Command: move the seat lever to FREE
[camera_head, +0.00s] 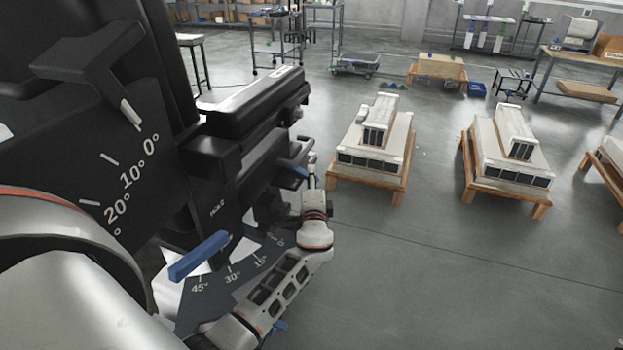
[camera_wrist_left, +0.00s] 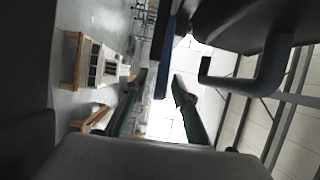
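A dark adjustable seat (camera_head: 255,105) fills the left of the head view. A blue lever handle (camera_head: 198,257) sticks out over an angle scale at its lower side, near a small label that seems to read HOLD (camera_head: 217,208). Another blue handle (camera_head: 293,168) shows at the seat's right side, next to my left wrist. In the left wrist view my left gripper (camera_wrist_left: 161,77) has its dark fingers apart. A blue bar (camera_wrist_left: 163,50) shows in the gap between them; I cannot tell whether they touch it. The word FREE is not legible. My right gripper is not in view.
A dark curved handle (camera_wrist_left: 250,80) stands right of the fingers in the left wrist view. A tilt scale plate (camera_head: 120,170) is on the seat's left. White units on wooden pallets (camera_head: 375,140) (camera_head: 507,145) stand to the right, with clear floor in front (camera_head: 440,260).

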